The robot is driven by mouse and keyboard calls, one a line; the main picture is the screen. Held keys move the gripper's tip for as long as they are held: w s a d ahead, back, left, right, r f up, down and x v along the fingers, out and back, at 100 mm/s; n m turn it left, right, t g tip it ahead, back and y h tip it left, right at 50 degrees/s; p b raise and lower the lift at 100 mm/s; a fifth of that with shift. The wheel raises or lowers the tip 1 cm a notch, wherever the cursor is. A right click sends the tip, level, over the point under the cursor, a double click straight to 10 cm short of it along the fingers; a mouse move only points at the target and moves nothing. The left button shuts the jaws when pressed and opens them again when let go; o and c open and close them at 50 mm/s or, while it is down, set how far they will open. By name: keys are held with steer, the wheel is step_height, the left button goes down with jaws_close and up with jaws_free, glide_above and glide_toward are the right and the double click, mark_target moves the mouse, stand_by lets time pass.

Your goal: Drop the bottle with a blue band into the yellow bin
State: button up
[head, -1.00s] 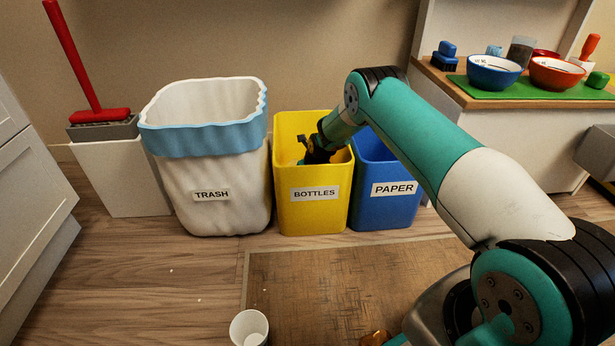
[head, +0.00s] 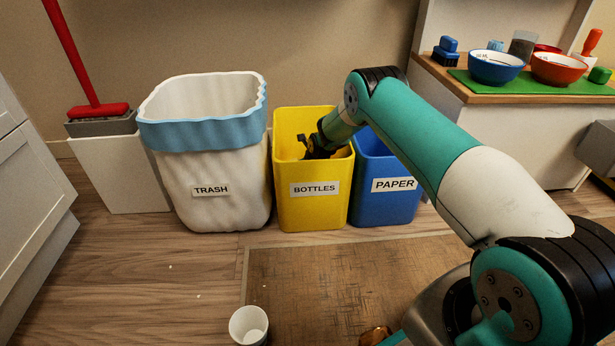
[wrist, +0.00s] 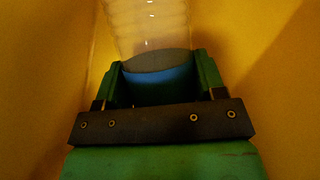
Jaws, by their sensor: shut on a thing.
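The yellow bin (head: 313,213), labelled BOTTLES, stands between the white trash bin and the blue paper bin. My gripper (head: 308,150) reaches down into its mouth, and its fingertips are hidden behind the front wall in the head view. In the wrist view, yellow walls rise on both sides of my gripper (wrist: 160,72). Its green fingers are shut on the bottle with a blue band (wrist: 152,28). The bottle is clear and ribbed, and its blue band (wrist: 160,78) shows between the fingers. The bottle is hidden in the head view.
The white trash bin (head: 212,180) with a blue rim stands close on the left. The blue paper bin (head: 385,208) stands close on the right. A counter with bowls is at the right.

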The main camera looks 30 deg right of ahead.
steer(key=shift+f+b, duration=0.6)
steer(key=shift+f, duration=0.3)
steer(key=o, duration=1)
steer(key=shift+c, duration=0.2)
steer(key=shift+r, duration=0.1)
steer(key=p+v, duration=0.8)
steer(key=v, duration=0.4)
